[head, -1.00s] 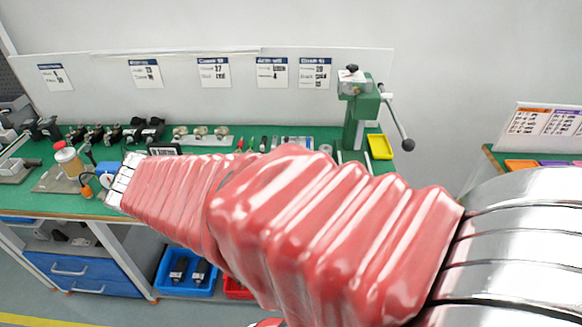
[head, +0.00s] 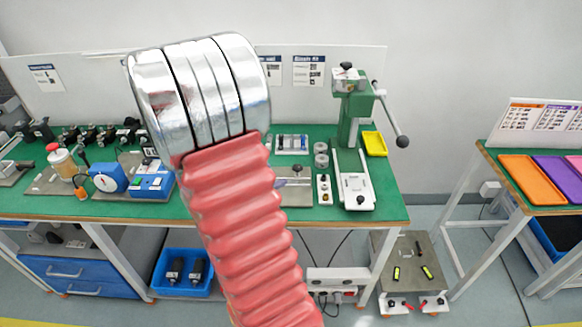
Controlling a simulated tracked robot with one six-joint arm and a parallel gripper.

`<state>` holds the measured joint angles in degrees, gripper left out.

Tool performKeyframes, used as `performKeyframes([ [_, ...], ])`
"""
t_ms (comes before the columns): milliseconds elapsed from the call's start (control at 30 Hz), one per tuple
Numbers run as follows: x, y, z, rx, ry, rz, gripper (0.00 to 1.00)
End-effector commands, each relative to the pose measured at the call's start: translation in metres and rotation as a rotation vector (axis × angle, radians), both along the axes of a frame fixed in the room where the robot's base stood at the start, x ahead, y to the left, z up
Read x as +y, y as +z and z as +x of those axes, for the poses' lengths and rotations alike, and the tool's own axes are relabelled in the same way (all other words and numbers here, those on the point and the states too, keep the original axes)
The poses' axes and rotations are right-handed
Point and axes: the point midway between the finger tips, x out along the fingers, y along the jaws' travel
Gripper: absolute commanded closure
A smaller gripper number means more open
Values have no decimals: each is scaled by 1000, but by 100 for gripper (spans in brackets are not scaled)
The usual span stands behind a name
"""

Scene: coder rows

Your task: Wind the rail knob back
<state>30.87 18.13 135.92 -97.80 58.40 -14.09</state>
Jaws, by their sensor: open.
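A white rail-like fixture (head: 356,188) with a small dark knob (head: 361,200) near its front end lies on the green bench, below the green press. A grey plate (head: 294,192) with a small lever-like part lies left of it, partly behind my arm. I cannot tell for sure which part is the rail knob. My arm, in red bellows and chrome rings, rises through the middle of the head view and hides part of the bench. My gripper is not in view.
The green press (head: 352,105) with its long handle stands at the bench's back right. A yellow tray (head: 374,143) sits beside it. A blue gauge unit (head: 108,177) stands left of my arm. A grey cart (head: 412,275) and a second table with an orange tray (head: 531,179) are to the right.

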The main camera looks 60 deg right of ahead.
Motion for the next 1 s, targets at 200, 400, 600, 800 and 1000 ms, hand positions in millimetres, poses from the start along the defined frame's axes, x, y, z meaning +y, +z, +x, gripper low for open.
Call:
performKeyframes([
  [200,-31,-41,3,176,133,-10,53],
  [400,-39,-56,5,235,190,-13,53],
  [600,-39,-56,6,236,194,-14,53],
  [800,-41,-57,6,236,192,-14,53],
  [1000,-55,-62,4,234,189,-14,53],
])
